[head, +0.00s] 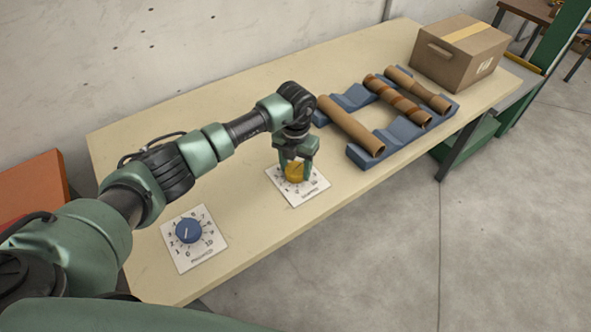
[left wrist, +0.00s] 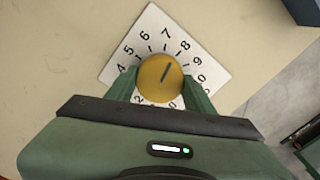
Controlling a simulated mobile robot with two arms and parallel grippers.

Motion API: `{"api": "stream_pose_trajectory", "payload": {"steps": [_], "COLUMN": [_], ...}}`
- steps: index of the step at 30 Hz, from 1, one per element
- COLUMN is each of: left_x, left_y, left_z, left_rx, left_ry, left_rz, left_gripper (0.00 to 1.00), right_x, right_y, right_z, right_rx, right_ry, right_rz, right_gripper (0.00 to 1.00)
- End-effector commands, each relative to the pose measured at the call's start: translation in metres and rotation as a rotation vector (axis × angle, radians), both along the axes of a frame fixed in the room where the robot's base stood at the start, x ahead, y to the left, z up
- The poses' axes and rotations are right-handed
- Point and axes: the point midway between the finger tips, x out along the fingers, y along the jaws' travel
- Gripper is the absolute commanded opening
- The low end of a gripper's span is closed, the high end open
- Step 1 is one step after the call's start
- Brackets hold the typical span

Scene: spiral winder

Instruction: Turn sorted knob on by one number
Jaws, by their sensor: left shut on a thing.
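The yellow knob (left wrist: 160,80) sits on a white numbered plate (left wrist: 137,45). It also shows in the head view (head: 294,172), partly covered by the fingers. Its dark pointer line points up and slightly right in the left wrist view, roughly between 7 and 8. My left gripper (head: 297,165) is shut on this knob, with one finger on each side. A blue knob (head: 188,230) on a second white plate (head: 210,255) stands nearer on the table, with nothing touching it. The plate labels are too small to read surely. My right gripper is not in view.
Blue cradles (head: 362,157) holding several brown tubes (head: 350,127) lie right of the yellow knob on the pale table (head: 250,245). A cardboard box (head: 458,55) stands at the far end. An orange object (head: 32,176) is at the left edge.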

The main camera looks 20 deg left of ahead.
Motion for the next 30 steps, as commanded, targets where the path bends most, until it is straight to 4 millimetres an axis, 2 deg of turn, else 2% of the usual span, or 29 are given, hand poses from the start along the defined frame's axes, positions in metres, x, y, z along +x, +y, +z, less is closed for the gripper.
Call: {"api": "stream_pose_trajectory", "payload": {"steps": [3,12,29,30], "left_x": [0.001,0.001,0.001,0.001], "left_y": [0.001,0.001,0.001,0.001], "left_z": [-0.001,0.000,0.002,0.002], "left_rx": [0.002,0.000,-0.001,-0.001], "left_ry": [-0.003,-0.003,-0.003,-0.003], "left_rz": [-0.078,-0.218,-0.257,-0.257], "left_gripper": [0.12,0.12,0.12,0.58], "right_x": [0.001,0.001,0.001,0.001], "right_y": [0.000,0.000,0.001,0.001], "right_z": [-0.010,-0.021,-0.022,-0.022], "right_rx": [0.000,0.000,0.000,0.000], "right_ry": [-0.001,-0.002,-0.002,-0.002], "right_rz": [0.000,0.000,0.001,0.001], "right_gripper": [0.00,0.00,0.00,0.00]}}
